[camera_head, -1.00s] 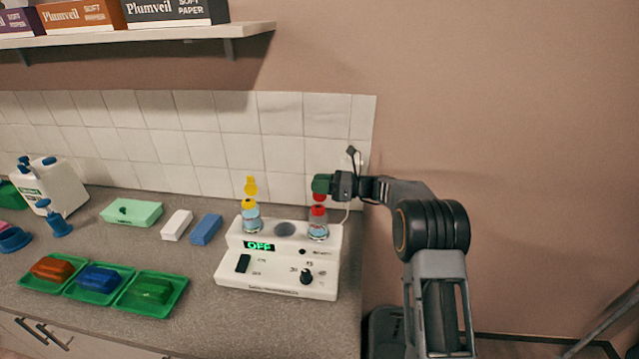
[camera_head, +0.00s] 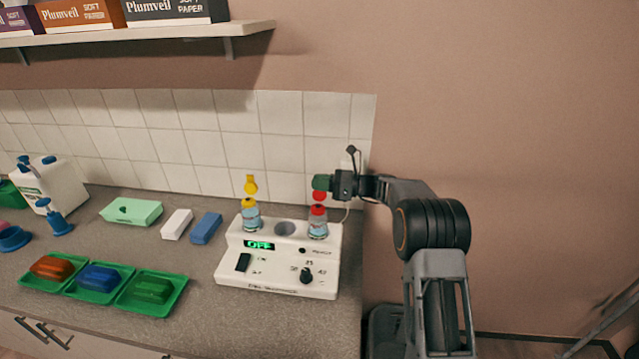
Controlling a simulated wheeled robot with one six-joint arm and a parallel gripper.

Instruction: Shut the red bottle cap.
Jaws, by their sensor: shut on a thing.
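The red-capped bottle (camera_head: 317,229) stands upright in the right part of the white device (camera_head: 277,284). Its red cap lid (camera_head: 319,196) is up, above the red neck (camera_head: 317,211), so the cap is open. My gripper (camera_head: 322,183), with green fingertips, comes in from the right at the lid. It is shut on the lid, and the fingers hide its upper part.
A bottle (camera_head: 251,221) with its yellow lid (camera_head: 250,184) up stands in the device's left part, left of an empty round well (camera_head: 284,228). A blue block (camera_head: 206,228), a white block (camera_head: 177,224) and green trays (camera_head: 125,302) lie farther left. The tiled wall (camera_head: 225,150) is close behind.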

